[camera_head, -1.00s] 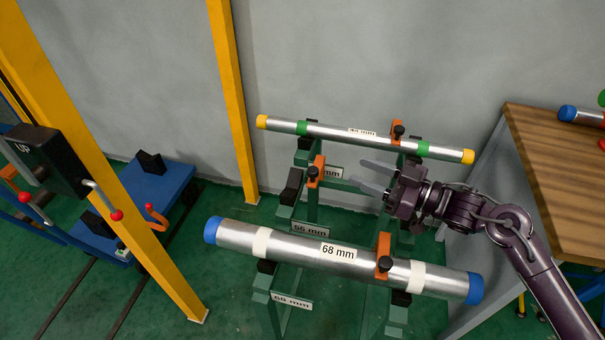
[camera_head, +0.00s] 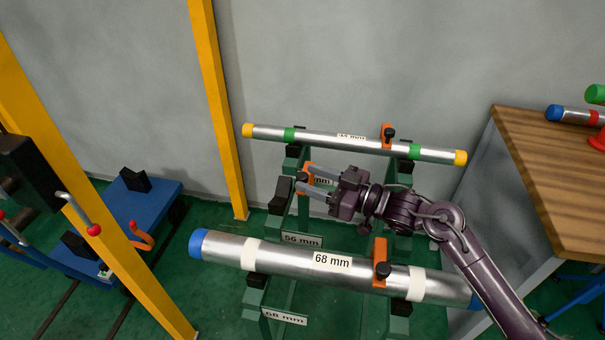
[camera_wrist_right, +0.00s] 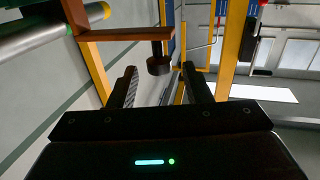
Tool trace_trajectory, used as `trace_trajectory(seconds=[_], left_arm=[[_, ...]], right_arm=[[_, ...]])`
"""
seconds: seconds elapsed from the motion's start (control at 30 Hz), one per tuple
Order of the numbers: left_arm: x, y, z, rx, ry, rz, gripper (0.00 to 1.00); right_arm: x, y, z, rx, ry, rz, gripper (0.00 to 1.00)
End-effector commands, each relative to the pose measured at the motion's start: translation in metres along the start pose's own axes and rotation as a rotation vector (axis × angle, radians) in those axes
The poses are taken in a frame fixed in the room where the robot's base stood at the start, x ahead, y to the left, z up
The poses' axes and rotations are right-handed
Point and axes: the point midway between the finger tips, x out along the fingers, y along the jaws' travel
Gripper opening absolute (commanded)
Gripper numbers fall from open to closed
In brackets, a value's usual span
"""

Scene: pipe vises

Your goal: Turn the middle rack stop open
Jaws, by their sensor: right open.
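The middle rack stop (camera_head: 308,165) is an orange bar with a black knob, at the empty 56 mm rack (camera_head: 302,240) between the two pipes. My right gripper (camera_head: 303,177) is open, its fingers reaching left to this stop and partly covering it in the head view. In the right wrist view, the orange bar (camera_wrist_right: 122,35) crosses the upper left and its black knob (camera_wrist_right: 158,65) sits between the open fingertips (camera_wrist_right: 160,70). I cannot tell whether a finger touches it. My left gripper is out of view.
A thick 68 mm pipe (camera_head: 290,256) with an orange stop (camera_head: 381,264) lies in front. A thinner pipe (camera_head: 330,141) with an orange stop (camera_head: 387,137) lies behind. A yellow post (camera_head: 216,105) stands left, a wooden table (camera_head: 550,170) right.

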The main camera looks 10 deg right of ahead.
Motion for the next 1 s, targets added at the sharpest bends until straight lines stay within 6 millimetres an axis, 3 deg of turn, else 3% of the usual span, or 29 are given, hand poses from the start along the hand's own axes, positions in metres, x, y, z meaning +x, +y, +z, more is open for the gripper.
trace_trajectory(seconds=[0.2,0.57,0.9,1.0], left_arm=[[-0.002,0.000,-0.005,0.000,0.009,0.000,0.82],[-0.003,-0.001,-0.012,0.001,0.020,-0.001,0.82],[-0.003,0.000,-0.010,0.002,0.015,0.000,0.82],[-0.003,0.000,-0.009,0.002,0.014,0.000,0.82]], right_arm=[[0.024,0.000,0.000,0.001,0.001,0.000,0.44],[0.029,0.000,0.001,0.000,-0.001,0.000,0.44],[0.028,0.000,0.001,0.000,-0.001,0.000,0.00],[0.028,0.000,0.001,0.000,-0.001,0.000,0.00]])
